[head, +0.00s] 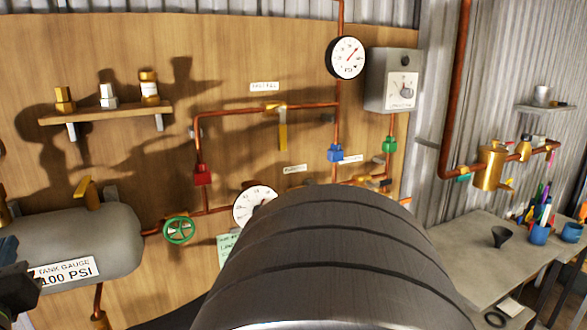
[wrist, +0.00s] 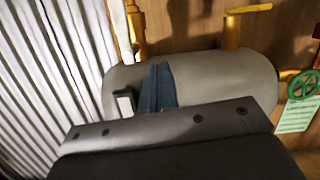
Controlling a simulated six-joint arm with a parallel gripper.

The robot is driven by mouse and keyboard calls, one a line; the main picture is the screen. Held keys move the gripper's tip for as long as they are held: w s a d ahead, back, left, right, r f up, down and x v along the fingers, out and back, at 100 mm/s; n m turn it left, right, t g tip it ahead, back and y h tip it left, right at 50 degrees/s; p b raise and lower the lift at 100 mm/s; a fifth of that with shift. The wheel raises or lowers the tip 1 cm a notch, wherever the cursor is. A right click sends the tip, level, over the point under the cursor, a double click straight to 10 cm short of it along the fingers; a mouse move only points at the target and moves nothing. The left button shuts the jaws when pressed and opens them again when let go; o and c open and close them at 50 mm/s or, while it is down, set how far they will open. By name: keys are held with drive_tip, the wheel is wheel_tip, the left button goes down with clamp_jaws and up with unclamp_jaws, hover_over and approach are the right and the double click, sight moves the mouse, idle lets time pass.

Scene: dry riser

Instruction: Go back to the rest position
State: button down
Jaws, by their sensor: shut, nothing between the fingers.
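My gripper (wrist: 158,70) shows in the wrist view as blue-grey fingers shut together with nothing between them. It is in front of the grey tank (wrist: 235,80), which fills the middle of that view; I cannot tell the gap between them. In the head view a dark part of my gripper (head: 9,252) shows at the left edge, in front of the same tank's left part. The tank carries a "TANK GAUGE 100 PSI" label (head: 65,271). A large dark arm link of mine covers the bottom middle of the head view and hides what is behind it.
Copper pipes with a green wheel valve (head: 179,230), a lower gauge (head: 255,206) and an upper gauge (head: 346,57) run along the wooden wall. A shelf (head: 105,114) holds several fittings.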

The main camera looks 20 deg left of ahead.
drive_tip(key=s+d+f+m, duration=0.1)
drive_tip(key=s+d+f, duration=0.1)
drive_tip(key=s+d, duration=0.2)
drive_tip(key=shift+m, duration=0.3)
drive_tip(key=shift+a+f, duration=0.1)
idle(0.4)
